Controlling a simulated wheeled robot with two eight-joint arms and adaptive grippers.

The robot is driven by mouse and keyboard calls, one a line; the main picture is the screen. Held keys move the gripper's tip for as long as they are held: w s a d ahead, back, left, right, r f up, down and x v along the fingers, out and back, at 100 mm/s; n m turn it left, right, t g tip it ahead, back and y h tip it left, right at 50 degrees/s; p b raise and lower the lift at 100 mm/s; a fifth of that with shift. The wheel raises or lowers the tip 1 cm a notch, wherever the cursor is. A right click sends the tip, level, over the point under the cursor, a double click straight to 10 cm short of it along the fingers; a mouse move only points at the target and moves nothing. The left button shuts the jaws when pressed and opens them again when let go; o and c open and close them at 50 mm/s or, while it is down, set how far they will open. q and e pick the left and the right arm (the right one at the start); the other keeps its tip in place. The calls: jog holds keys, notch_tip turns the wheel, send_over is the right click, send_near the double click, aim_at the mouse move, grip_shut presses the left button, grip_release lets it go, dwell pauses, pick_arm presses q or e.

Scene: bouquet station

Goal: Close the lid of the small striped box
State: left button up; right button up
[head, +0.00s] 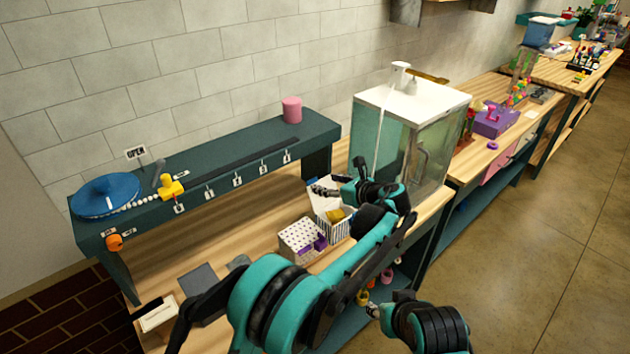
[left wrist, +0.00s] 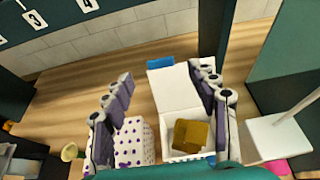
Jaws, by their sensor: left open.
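The small striped box (head: 337,229) stands on the wooden bench with a gold block (head: 336,215) in it. Its white lid (left wrist: 180,88) is open, tilted up at the far side of the box in the left wrist view. My left gripper (head: 332,186) is open and empty above the box. In the left wrist view its fingers (left wrist: 160,76) are spread, the right one overlapping the lid's right edge and the box. The front of the box is partly hidden by my arm. My right gripper (head: 372,310) is low at the front; its jaws are too small to judge.
A polka-dot box (head: 299,238) stands just left of the striped box. A glass-walled tank with a white top (head: 412,96) is to the right. A dark green raised shelf (head: 235,155) with numbered hooks runs behind. Bare bench lies between shelf and boxes.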

aim_at(312, 180)
pick_arm(q)
jog(key=b+x, duration=0.1)
jog(key=x, duration=0.5)
jog(key=shift+w+f, duration=0.15)
grip_shut()
